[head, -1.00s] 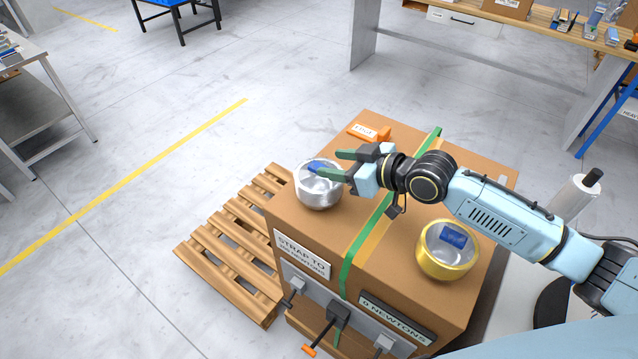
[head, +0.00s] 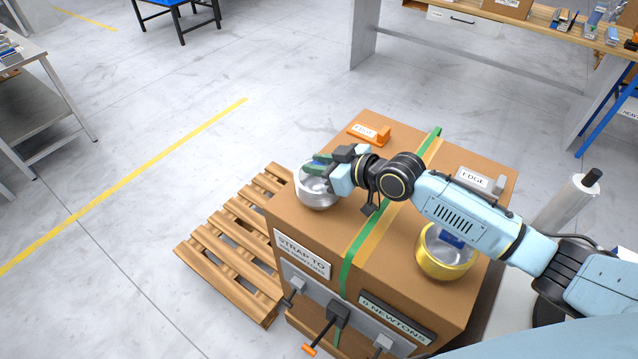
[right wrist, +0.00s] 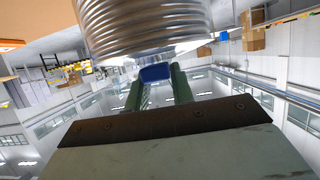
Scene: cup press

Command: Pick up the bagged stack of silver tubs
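The bagged stack of silver tubs (head: 318,194) stands on the left part of the big brown carton, with a blue tab at its top. My right gripper (head: 318,163) reaches in from the right over its rim. Its green fingers lie close together on either side of the blue tab (right wrist: 155,73) and appear to touch it. The ribbed side of the stack (right wrist: 145,25) fills the top of the right wrist view. The fingers partly hide the tab in the head view. My left gripper is not in view.
The carton (head: 400,185) carries a green strap, an orange edge piece (head: 370,132), a white edge piece (head: 474,178) and a gold tub stack (head: 446,262) partly under my right arm.

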